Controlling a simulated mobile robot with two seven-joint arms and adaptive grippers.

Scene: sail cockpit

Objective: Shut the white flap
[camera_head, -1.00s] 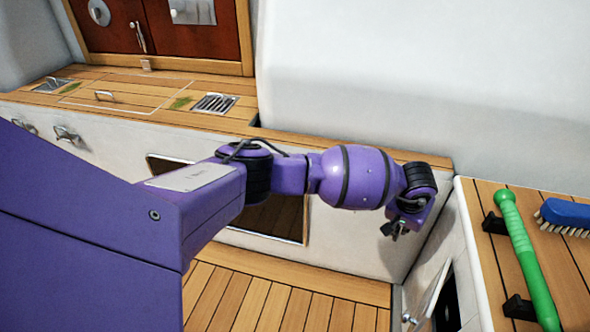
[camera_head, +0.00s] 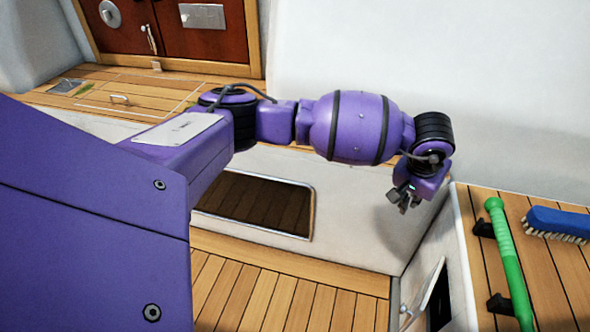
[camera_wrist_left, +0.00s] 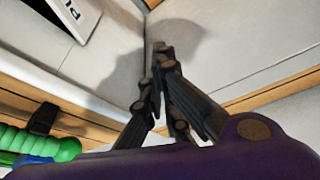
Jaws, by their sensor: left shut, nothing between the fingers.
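The white flap (camera_head: 424,290) is at the bottom right of the head view, on the side of the right-hand bench. It stands open, swung out from a dark opening (camera_head: 438,300), with a small knob (camera_head: 403,309) near its edge. My left gripper (camera_head: 404,203) is shut and empty, above and behind the flap and apart from it. In the left wrist view the left gripper (camera_wrist_left: 157,75) points toward a white corner. A white panel with dark letters (camera_wrist_left: 72,18) shows at its top left; I cannot tell surely that it is the flap. My right gripper is out of view.
A green-handled tool (camera_head: 505,262) lies in black holders on the right bench top (camera_head: 475,255), beside a blue brush (camera_head: 560,221). A white wall rises behind. A recess (camera_head: 255,203) opens in the far bench front. The slatted floor (camera_head: 270,300) is clear.

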